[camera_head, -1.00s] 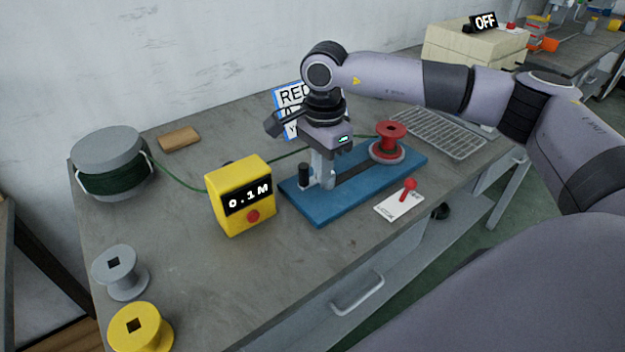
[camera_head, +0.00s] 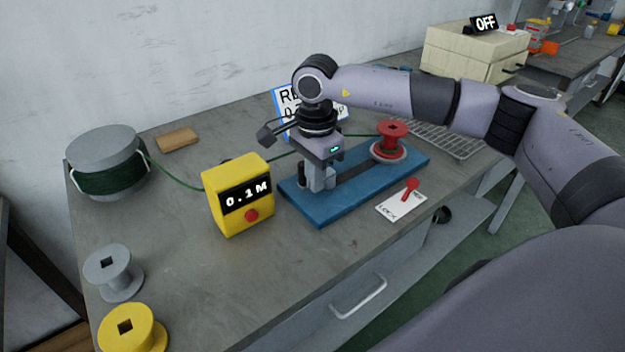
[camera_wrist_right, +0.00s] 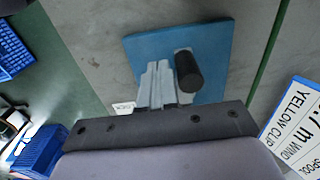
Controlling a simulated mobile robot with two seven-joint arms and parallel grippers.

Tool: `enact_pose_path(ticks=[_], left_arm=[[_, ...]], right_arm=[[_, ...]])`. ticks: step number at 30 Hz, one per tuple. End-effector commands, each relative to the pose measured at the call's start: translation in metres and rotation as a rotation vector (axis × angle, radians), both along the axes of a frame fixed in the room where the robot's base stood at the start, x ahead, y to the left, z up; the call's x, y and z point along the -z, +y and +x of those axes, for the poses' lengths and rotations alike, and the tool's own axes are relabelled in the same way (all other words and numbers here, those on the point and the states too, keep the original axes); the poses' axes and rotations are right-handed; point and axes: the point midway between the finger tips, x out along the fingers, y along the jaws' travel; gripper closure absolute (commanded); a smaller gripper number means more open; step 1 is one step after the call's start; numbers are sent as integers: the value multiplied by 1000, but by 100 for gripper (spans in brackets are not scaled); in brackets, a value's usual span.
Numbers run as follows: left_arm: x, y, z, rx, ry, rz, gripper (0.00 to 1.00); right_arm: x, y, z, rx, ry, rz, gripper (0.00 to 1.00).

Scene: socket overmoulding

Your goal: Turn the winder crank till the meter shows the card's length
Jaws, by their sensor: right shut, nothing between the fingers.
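The yellow meter (camera_head: 240,195) reads 0.1 M. The winder is a blue base (camera_head: 350,195) with a red spool (camera_head: 391,140) at its right end and a black upright crank handle (camera_head: 302,172) at its left end. My right gripper (camera_head: 318,188) is shut and empty, pointing down just right of the handle. In the right wrist view the handle (camera_wrist_right: 188,72) stands beside my closed fingers (camera_wrist_right: 155,85); I cannot tell if they touch. The card (camera_head: 286,101) is partly hidden behind my arm. In the right wrist view the card (camera_wrist_right: 300,130) is cut off and its length unreadable. My left gripper is not in view.
Green cable runs from the grey drum (camera_head: 105,160) past the meter to the winder. A lock plate with a red lever (camera_head: 411,188) is at the table's front. Grey (camera_head: 113,272) and yellow (camera_head: 130,328) spools stand front left. A wire rack (camera_head: 440,138) lies behind.

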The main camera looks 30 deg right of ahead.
Motion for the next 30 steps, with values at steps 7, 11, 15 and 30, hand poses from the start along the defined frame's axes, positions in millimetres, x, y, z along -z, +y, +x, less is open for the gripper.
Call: enact_pose_path(ticks=[7,11,15,30], left_arm=[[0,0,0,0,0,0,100],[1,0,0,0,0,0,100],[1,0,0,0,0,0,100],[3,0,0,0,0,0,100]], right_arm=[[0,3,4,0,-1,0,100],[0,3,4,0,0,0,100],[0,6,10,-1,-1,1,100],[0,9,23,0,0,1,100]])
